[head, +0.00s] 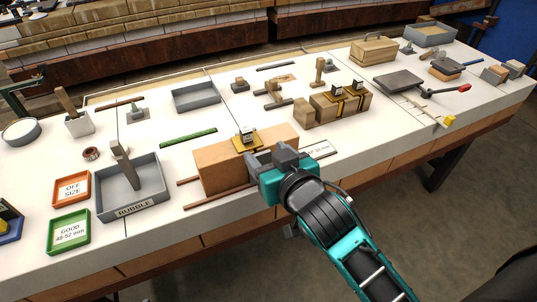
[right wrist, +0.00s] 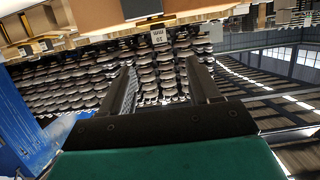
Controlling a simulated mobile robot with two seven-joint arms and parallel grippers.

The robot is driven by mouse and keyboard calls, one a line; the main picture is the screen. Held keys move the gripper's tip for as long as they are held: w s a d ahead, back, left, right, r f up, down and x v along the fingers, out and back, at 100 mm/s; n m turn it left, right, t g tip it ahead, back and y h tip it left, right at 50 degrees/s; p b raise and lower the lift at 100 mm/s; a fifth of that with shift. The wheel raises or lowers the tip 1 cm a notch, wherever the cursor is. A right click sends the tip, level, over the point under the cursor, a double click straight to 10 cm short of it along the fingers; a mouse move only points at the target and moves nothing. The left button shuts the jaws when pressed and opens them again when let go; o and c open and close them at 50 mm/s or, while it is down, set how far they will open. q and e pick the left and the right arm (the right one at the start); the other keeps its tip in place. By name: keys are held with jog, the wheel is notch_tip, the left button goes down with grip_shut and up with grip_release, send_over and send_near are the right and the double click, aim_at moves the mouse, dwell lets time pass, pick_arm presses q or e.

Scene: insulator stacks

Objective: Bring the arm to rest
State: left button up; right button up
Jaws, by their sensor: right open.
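My right arm comes in from the lower right in the head view. Its teal and grey right gripper (head: 262,158) is at the front of the table, by the right end of a brown wooden block (head: 222,172). I cannot tell whether it touches the block. In the right wrist view the two dark fingers (right wrist: 163,82) stand apart with nothing between them. My left gripper is not in view.
A small device on a yellow plate (head: 246,143) sits on the block. A second block (head: 325,112) carries similar pieces. A grey rubble tray (head: 133,205), orange tray (head: 57,188) and green tray (head: 52,238) are at left. Open floor (head: 430,235) lies at right.

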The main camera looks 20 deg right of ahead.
jog(key=s+f+g, duration=0.1)
jog(key=s+f, duration=0.2)
jog(key=f, duration=0.3)
jog(key=s+d+f+n+g+y, duration=0.1)
jog(key=s+f, duration=0.3)
jog(key=f, duration=0.3)
jog(key=s+f+n+g, duration=0.1)
jog(key=s+f, duration=0.3)
jog(key=f, duration=0.3)
jog(key=shift+s+d+f+g, duration=0.15)
jog(key=shift+s+d+g, duration=0.1)
jog(key=shift+g, duration=0.15)
